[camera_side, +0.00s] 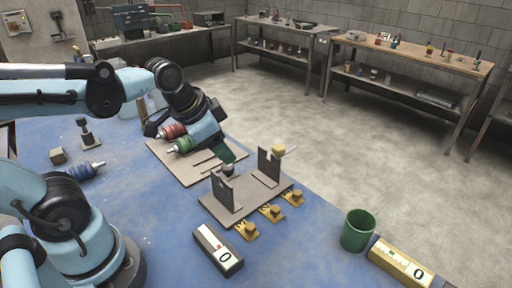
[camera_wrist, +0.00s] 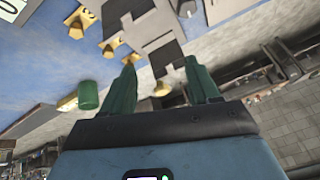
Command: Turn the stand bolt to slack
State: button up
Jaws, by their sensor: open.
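The stand is a grey-brown base plate (camera_side: 225,205) with two dark upright plates, the near one (camera_side: 222,192) and the far one (camera_side: 268,165). A yellow knob with a pale shank (camera_side: 278,149), apparently the stand bolt, sits at the top of the far upright. In the wrist view a yellow knob (camera_wrist: 162,89) shows beyond the uprights, between my fingers. My gripper (camera_side: 230,155) is above and behind the stand, left of the knob and apart from it. In the wrist view my gripper's green fingers (camera_wrist: 160,62) are spread with nothing held between them.
Yellow tabs with knobs (camera_side: 271,212) line the stand's front edge. A counter box (camera_side: 218,250) lies in front, and a green cup (camera_side: 357,230) and yellow counter box (camera_side: 400,262) stand right. A slotted board (camera_side: 195,165) lies behind.

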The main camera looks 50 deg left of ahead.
jog(key=w+a+r+m+g, duration=0.1)
jog(key=w+a+m+g, duration=0.15)
jog(key=m, duration=0.35)
jog(key=m+g, duration=0.3)
jog(key=m, duration=0.8)
send_over(228, 170)
jog(key=w+a, duration=0.1)
jog(key=a, duration=0.1)
jog(key=shift+d+f, duration=0.1)
jog(key=shift+f, duration=6.3)
jog(key=c, duration=1)
